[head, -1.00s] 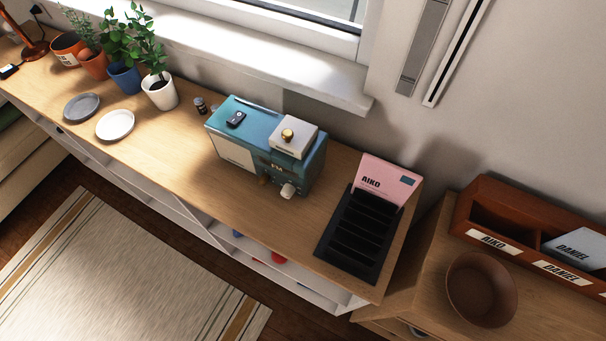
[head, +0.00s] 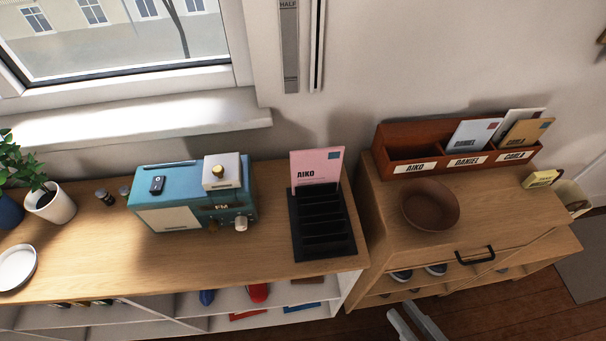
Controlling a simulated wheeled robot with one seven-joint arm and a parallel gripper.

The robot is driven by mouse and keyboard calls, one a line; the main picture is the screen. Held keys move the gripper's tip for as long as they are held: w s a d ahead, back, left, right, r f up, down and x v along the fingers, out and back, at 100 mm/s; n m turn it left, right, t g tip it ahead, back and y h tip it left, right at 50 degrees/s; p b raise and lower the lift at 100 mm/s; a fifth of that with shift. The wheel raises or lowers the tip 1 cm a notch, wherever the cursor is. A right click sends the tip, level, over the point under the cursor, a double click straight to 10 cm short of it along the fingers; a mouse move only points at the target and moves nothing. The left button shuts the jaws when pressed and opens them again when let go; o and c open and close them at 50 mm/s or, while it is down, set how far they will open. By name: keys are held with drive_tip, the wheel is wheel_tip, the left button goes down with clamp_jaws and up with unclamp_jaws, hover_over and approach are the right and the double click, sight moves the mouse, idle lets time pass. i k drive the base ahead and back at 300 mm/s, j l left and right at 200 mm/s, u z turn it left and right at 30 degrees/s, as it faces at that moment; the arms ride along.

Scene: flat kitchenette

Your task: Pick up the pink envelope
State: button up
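The pink envelope (head: 318,166), marked AIKO with a blue stamp, stands upright in the rear slot of a black slotted rack (head: 325,247). The rack is at the right end of the wooden counter. The envelope's lower part is hidden by the rack, and its upper part is exposed. Two pale grey prongs (head: 414,322) at the bottom edge, in front of the right cabinet, may be my gripper. They are cut off, far below and right of the envelope. I see nothing between them, but cannot tell their state.
A teal radio (head: 166,217) with a small white box (head: 221,172) on top stands left of the rack. On the right cabinet are a brown bowl (head: 430,205) and a wooden letter sorter (head: 400,145) labelled AIKO, DANIEL and CARLA, with envelopes in its DANIEL and CARLA compartments.

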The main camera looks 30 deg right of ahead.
sight(317, 165)
drive_tip(key=k+l, duration=0.1)
drive_tip(key=l, duration=1.9)
drive_tip(key=i+j, duration=0.1)
drive_tip(key=j, duration=0.25)
drive_tip(key=i+j, duration=0.1)
drive_tip(key=j, duration=0.25)
